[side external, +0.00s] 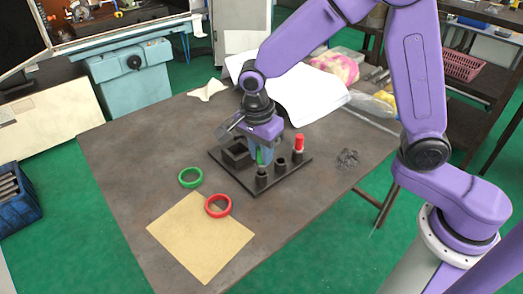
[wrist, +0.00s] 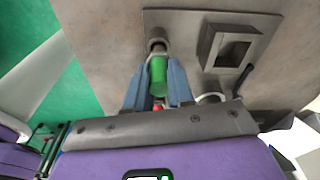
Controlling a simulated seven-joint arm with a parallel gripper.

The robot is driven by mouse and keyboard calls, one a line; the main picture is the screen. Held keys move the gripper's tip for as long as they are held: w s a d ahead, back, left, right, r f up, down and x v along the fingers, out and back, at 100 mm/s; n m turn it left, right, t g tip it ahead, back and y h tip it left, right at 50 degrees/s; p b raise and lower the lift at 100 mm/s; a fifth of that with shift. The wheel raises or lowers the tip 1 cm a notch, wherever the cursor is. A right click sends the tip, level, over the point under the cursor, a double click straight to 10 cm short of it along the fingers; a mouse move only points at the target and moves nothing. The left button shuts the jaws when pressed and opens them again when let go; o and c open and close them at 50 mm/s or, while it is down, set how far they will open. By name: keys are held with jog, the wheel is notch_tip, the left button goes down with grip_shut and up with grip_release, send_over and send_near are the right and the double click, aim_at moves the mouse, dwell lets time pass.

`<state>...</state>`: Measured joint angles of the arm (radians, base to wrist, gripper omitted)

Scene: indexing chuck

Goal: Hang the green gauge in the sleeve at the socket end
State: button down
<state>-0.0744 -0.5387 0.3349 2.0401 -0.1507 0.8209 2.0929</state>
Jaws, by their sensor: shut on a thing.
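My gripper (side external: 262,155) is shut on the green gauge (wrist: 158,72), a green cylinder that also shows between the fingers in the side view (side external: 260,158). The dark base plate (side external: 288,180) carries a row of short dark sleeves and a square socket (side external: 236,153). The gauge is at the front sleeve (side external: 262,178), whose mouth shows just past the gauge in the wrist view (wrist: 157,46). I cannot tell whether its end is inside. The middle sleeve (side external: 282,164) looks empty. A red gauge (side external: 299,145) stands upright in the back sleeve.
A green ring (side external: 190,177) and a red ring (side external: 218,205) lie left of the plate, the red one over the edge of a tan sheet (side external: 200,240). Dark scrap (side external: 348,158) lies to the right. White paper (side external: 300,95) lies behind. The table's left part is clear.

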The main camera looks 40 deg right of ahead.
jog(key=shift+f, duration=1.6)
jog(key=c, duration=0.9)
grip_release()
jog(key=shift+r, duration=0.1)
notch_tip(320, 180, up, 17)
jog(key=a, duration=0.2)
jog(key=shift+s, duration=0.2)
jog(key=s+d+f+n, duration=0.2)
jog(key=s+d+n, duration=0.2)
jog(key=s+n, duration=0.4)
jog(key=s+d+f+n+y, duration=0.1)
jog(key=s+d+f+n, duration=0.2)
jog(key=s+d+n, duration=0.2)
jog(key=s+d+f+n, duration=0.3)
jog(key=s+d+n, duration=0.2)
jog(key=s+n, duration=0.5)
jog(key=n, duration=0.5)
jog(key=shift+s+f+y, duration=0.2)
jog(key=shift+s+y, duration=0.2)
